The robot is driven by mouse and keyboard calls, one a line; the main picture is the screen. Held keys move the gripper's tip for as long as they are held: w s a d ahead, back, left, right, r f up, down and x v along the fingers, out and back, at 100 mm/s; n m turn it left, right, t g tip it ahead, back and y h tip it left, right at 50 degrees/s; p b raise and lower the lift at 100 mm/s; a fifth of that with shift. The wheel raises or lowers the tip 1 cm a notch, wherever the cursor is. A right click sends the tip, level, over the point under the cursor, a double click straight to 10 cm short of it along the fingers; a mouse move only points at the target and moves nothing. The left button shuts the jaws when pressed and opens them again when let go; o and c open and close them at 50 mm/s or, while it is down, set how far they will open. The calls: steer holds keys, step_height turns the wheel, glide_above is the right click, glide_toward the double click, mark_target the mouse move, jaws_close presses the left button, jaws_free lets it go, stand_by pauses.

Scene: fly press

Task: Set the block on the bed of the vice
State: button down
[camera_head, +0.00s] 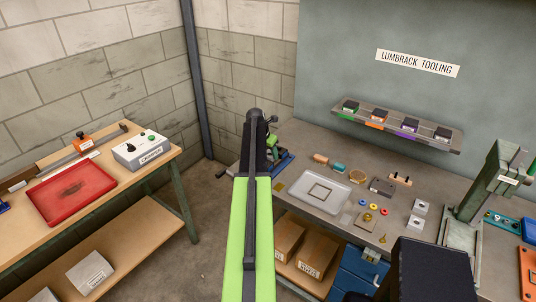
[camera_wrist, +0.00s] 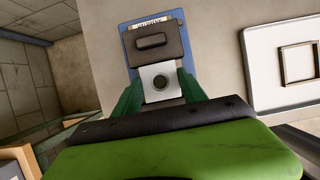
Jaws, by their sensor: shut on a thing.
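In the wrist view my gripper (camera_wrist: 160,88) is shut on a light grey square block (camera_wrist: 160,72) with a round dark hole in its top. One green finger is on each side of it. The blue vice (camera_wrist: 130,62) lies under and beyond the block, with a dark jaw (camera_wrist: 154,40) just past the block's far side. I cannot tell whether the block touches the bed or hangs above it. In the head view the blue vice (camera_head: 284,160) shows partly at the bench's left end; my arm hides the rest of it and the block.
A pale tray with a square frame (camera_head: 319,190) lies right of the vice. Two similar grey blocks (camera_head: 420,207) and small parts sit farther right on the bench. A green press (camera_head: 490,185) stands at the right. A red tray (camera_head: 72,192) is on the left table.

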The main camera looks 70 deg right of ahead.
steer(key=shift+f+b, duration=0.55)
stand_by(0.7)
stand_by(0.6)
steer(key=c, duration=0.6)
jaws_free()
steer(key=shift+r, duration=0.15)
steer(key=p+v, duration=1.6)
steer(key=v, duration=0.1)
steer(key=shift+a, duration=0.2)
